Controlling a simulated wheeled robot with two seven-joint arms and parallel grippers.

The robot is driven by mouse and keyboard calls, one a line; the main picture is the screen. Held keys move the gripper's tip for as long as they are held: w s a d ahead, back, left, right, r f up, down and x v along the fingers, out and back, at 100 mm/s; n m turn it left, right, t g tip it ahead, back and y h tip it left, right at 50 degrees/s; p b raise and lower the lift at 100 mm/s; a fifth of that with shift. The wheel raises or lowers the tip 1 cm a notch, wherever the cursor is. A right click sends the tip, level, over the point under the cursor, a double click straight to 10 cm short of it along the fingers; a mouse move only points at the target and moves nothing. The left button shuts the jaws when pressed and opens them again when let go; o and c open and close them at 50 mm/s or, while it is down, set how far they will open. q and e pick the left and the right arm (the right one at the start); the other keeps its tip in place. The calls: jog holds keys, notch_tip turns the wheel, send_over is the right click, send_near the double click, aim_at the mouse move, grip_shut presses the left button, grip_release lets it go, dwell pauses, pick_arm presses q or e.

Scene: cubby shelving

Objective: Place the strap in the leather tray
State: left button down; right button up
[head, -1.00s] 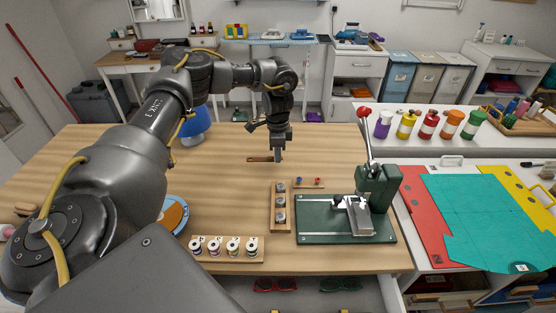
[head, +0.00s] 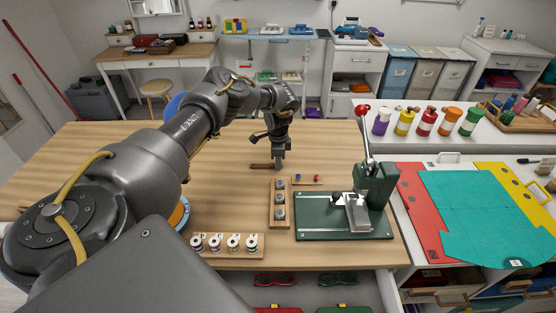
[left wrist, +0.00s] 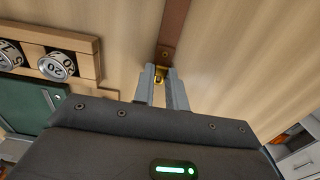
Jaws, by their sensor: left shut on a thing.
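The strap (head: 260,166) is a thin brown strip over the wooden bench, left of my left gripper (head: 279,166). In the left wrist view the strap (left wrist: 174,28) runs away from the fingertips, with a brass fitting at its near end. My left gripper (left wrist: 161,76) is shut on that end. I cannot tell whether the strap touches the bench. I cannot pick out the leather tray with certainty. My right gripper is out of view.
A wooden block with round metal stamps (head: 271,207) and a green-based press (head: 315,218) stand close by. A spool rack (head: 255,250) is at the bench's front edge. The bench (head: 325,145) is clear behind the press. Bottles stand on the right counter.

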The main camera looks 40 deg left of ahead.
pick_arm(q)
jog(key=c, duration=1.4)
grip_release()
jog(key=shift+f, duration=0.15)
